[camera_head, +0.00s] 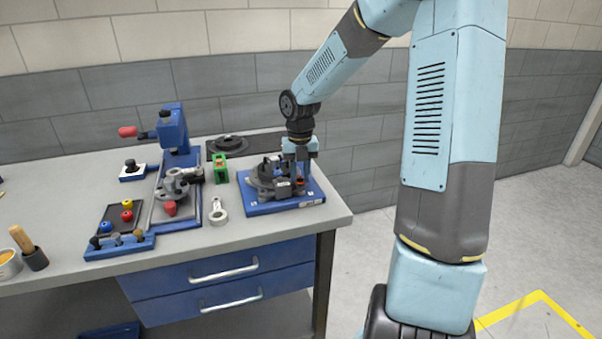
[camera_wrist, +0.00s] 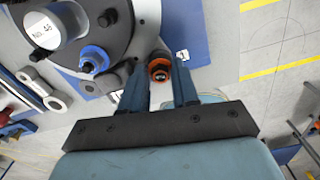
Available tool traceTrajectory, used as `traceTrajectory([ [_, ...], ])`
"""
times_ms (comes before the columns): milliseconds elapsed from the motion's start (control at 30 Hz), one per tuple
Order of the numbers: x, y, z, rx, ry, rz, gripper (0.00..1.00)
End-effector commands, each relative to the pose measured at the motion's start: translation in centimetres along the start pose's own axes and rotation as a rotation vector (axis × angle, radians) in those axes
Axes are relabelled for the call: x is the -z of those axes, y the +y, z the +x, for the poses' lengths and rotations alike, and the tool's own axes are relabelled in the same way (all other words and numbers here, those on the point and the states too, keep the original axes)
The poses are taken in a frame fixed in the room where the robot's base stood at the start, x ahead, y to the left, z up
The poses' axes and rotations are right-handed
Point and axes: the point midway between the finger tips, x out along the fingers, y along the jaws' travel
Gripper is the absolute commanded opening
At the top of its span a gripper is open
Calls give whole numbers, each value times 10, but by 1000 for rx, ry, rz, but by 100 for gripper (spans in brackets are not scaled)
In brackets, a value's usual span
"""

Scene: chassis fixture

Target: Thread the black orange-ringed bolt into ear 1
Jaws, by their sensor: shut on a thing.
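The black bolt with the orange ring (camera_wrist: 159,68) is between the two blue fingertips of my gripper (camera_wrist: 160,78) in the wrist view, at the edge of the round grey housing (camera_wrist: 118,37). My gripper (camera_head: 299,172) is shut on it and points down over the right part of the blue fixture plate (camera_head: 290,205) in the head view. The bolt seems to stand upright at an ear of the housing. The ear beneath it is hidden, and I cannot tell its number or how deep the bolt sits.
A blue-ringed part (camera_wrist: 93,60) stands on the housing beside my left finger. A grey ring-ended link (camera_head: 218,212) and a green block (camera_head: 221,167) lie left of the plate. A blue vise-like stand (camera_head: 173,130) is farther left. The bench's right edge is close.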

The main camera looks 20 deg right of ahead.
Motion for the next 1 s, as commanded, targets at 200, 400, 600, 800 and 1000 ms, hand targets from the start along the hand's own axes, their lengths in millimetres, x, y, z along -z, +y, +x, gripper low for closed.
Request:
traceTrajectory([
  [200, 2, 0, 3, 2, 7, 196, 0],
  [400, 3, -1, 3, 2, 8, 278, 0],
  [600, 3, -1, 3, 2, 8, 277, 0],
  [800, 3, -1, 4, 4, 7, 400, 0],
  [1000, 3, -1, 4, 4, 7, 558, 0],
])
